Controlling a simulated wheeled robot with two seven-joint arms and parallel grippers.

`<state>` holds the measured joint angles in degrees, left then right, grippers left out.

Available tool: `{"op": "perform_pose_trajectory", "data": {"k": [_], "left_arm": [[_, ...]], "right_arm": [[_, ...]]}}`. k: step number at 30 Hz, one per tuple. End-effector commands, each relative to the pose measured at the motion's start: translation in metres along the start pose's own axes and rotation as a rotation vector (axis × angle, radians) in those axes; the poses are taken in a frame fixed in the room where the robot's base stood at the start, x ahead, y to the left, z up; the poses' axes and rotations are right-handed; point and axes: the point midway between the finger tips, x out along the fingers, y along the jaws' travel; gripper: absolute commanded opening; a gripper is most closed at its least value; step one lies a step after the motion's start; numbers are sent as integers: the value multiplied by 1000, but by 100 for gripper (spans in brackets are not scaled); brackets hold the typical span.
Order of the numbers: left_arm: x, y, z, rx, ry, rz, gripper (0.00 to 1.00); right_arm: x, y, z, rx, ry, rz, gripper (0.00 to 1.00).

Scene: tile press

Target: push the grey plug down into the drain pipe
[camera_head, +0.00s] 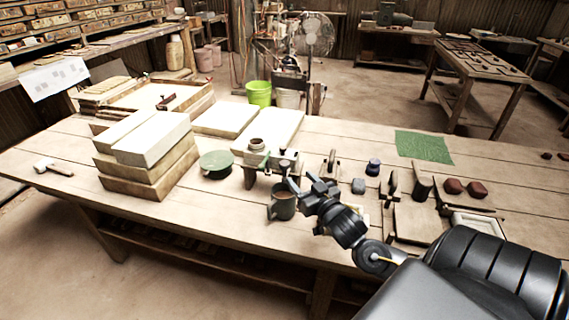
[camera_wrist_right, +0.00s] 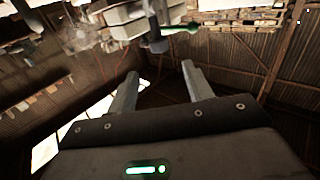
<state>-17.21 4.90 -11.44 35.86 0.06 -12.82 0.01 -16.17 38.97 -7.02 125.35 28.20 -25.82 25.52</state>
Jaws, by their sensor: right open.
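My right gripper (camera_head: 299,183) reaches over the front middle of the workbench. Its two fingers are apart with nothing between them, as the right wrist view (camera_wrist_right: 160,88) also shows. A small wooden stand (camera_head: 262,162) is just left of the fingertips, with a short round pipe-like piece (camera_head: 257,144) on top. A small dark piece shows at the stand's right end, close to the fingertips. I cannot tell for sure which of these is the grey plug or the drain pipe, or whether the gripper touches either. My left gripper is out of view.
A green disc (camera_head: 215,162) and stacked blocks (camera_head: 150,150) are to the left. Small dark blue-grey pieces (camera_head: 358,186) and a green mat (camera_head: 424,147) lie to the right. The bench's front left is mostly clear.

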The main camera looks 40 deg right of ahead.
Motion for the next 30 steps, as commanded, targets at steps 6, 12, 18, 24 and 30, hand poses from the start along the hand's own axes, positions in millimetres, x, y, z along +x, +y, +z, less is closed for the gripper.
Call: {"op": "perform_pose_trajectory", "data": {"k": [6, 12, 18, 24, 30], "left_arm": [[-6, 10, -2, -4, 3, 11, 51], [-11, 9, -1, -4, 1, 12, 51], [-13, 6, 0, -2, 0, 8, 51], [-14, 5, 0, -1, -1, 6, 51], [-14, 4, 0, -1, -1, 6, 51]], "right_arm": [[35, 0, -2, -3, 1, 1, 51], [72, 0, -1, -3, -1, 2, 51], [96, 0, 0, -3, -2, 0, 51], [103, 0, 1, -1, -3, 0, 51], [103, 0, 1, -1, -3, 0, 51]]}}
